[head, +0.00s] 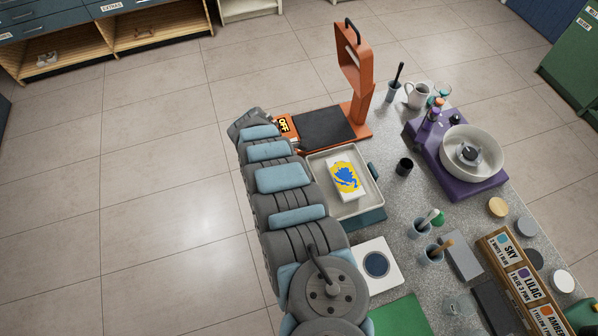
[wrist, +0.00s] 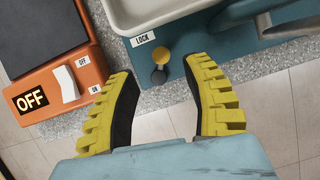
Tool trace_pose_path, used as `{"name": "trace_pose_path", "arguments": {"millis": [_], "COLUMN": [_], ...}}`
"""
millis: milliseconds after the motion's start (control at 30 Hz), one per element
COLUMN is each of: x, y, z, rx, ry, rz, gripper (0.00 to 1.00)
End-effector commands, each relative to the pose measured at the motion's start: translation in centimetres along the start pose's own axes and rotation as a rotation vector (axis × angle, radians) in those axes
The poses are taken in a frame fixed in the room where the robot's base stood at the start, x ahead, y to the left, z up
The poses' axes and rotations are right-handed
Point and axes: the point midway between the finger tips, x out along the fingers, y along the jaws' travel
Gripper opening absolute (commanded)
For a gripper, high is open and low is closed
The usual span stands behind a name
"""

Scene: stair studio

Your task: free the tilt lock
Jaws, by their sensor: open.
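The tilt lock (wrist: 159,74) shows in the wrist view as a small part with a yellow round end and a dark round end, beside a white LOCK label (wrist: 143,39). It sits on the teal base (wrist: 187,48) of a pale tray (wrist: 165,10). My gripper (wrist: 161,70) is open, with its yellow-backed, dark-padded fingers on either side of the lock in the picture; I cannot tell whether they touch it. In the head view the tray (head: 316,168) holds a white block with a blue and yellow print (head: 345,176). My arm hides the lock there.
An orange machine (wrist: 84,67) with a dark plate, a white rocker switch (wrist: 66,83) and an OFF sign (wrist: 31,99) stands close on the left. A purple wheel with a white bowl (head: 478,150), cups and a labelled rack (head: 516,275) fill the right of the bench.

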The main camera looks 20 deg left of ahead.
Motion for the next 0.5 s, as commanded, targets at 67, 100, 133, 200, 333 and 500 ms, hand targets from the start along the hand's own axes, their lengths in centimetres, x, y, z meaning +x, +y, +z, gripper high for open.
{"name": "trace_pose_path", "arguments": {"millis": [67, 100, 133, 200, 333, 500], "x": [0.8, 1.2, 1.5, 2.2, 3.3, 4.3], "y": [-0.1, -0.1, -0.1, -0.2, -0.1, -0.1], "z": [-0.1, -0.2, -0.1, 0.0, -0.2, -0.1], "rx": [0.0, 0.0, 0.0, 0.0, 0.001, 0.0], "ry": [0.002, 0.002, 0.001, -0.002, 0.002, -0.001], "rz": [-0.002, -0.002, -0.002, -0.004, -0.002, -0.002], "gripper": [0.49, 0.49, 0.49, 0.49, 0.49, 0.49]}}
